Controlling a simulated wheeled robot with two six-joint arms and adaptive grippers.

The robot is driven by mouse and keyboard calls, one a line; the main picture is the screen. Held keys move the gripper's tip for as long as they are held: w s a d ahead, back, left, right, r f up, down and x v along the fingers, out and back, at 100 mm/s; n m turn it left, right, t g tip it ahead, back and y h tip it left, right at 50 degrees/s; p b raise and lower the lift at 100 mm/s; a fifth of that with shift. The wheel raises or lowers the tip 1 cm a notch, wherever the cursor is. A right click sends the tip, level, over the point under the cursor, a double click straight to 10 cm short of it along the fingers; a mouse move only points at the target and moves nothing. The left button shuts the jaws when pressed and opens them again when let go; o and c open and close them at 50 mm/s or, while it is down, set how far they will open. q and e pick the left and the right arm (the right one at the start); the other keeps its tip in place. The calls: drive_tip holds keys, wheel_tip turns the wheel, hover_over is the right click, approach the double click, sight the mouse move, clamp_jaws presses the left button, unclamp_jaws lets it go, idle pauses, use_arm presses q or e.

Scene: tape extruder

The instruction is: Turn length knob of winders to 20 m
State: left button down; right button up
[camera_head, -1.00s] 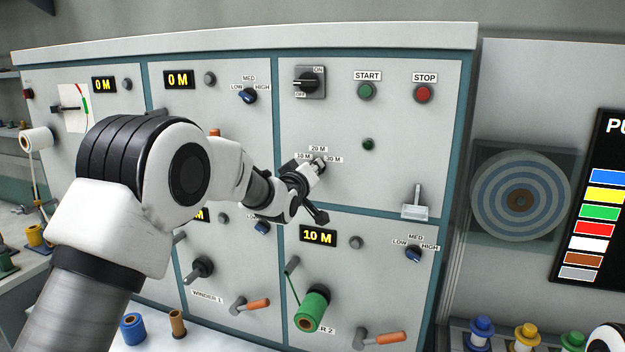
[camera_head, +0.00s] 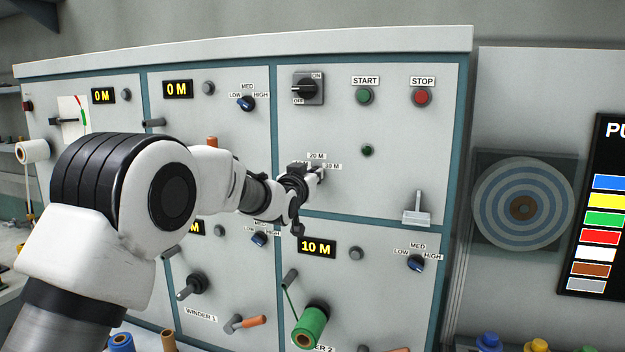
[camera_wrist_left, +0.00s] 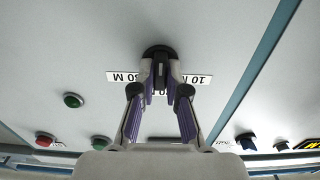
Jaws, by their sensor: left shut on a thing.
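The length knob (camera_wrist_left: 159,52) is a dark round knob on the machine's upright panel. Its 20 M label (camera_head: 316,156) and 30 M label (camera_head: 332,167) show in the head view; the 10 M label (camera_wrist_left: 196,79) shows in the left wrist view. My left gripper (camera_head: 317,175) reaches the knob from the left, and in the left wrist view (camera_wrist_left: 160,75) its two fingers are closed around it. The winder 2 display (camera_head: 316,248) reads 10 M. My right gripper is not in view.
On the same panel are the ON/OFF switch (camera_head: 307,89), green START button (camera_head: 364,96), red STOP button (camera_head: 422,97) and a lever (camera_head: 417,210). Below, a green spool (camera_head: 310,327) sits on winder 2.

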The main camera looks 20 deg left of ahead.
use_arm(q)
drive_tip(key=shift+f, duration=0.35)
drive_tip(key=c, duration=1.2)
unclamp_jaws()
drive_tip(key=shift+r, duration=0.2)
drive_tip(key=s, duration=1.2)
drive_tip(key=shift+a, duration=0.2)
drive_tip(key=shift+w, duration=0.1)
